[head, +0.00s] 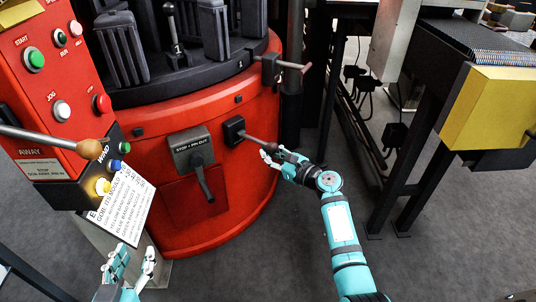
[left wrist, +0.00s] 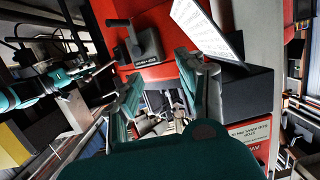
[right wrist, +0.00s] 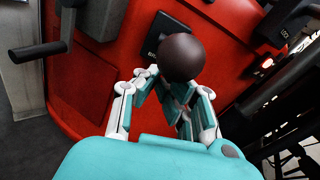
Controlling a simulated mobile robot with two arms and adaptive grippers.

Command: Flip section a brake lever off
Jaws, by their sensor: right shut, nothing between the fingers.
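A lever with a dark reddish-brown ball knob (head: 272,146) sticks out from a black plate (head: 235,130) on the red drum base; its label is too small to read, so I cannot tell whether it is section a's brake lever. My right gripper (head: 268,158) is at the knob, shut with nothing held. In the right wrist view the knob (right wrist: 182,58) stands large before the fingers (right wrist: 168,90), partly hiding their tips; I cannot tell whether they touch. My left gripper (head: 136,250) is open and empty, low at the left. Its spread fingers show in the left wrist view (left wrist: 165,90).
A grey "STOP + PIN OUT" lever box (head: 193,148) is left of the ball-knob lever. A red control panel (head: 60,85) with buttons and a wooden-knobbed rod (head: 88,149) stands left. A black frame (head: 415,185) stands right. The grey floor in front is clear.

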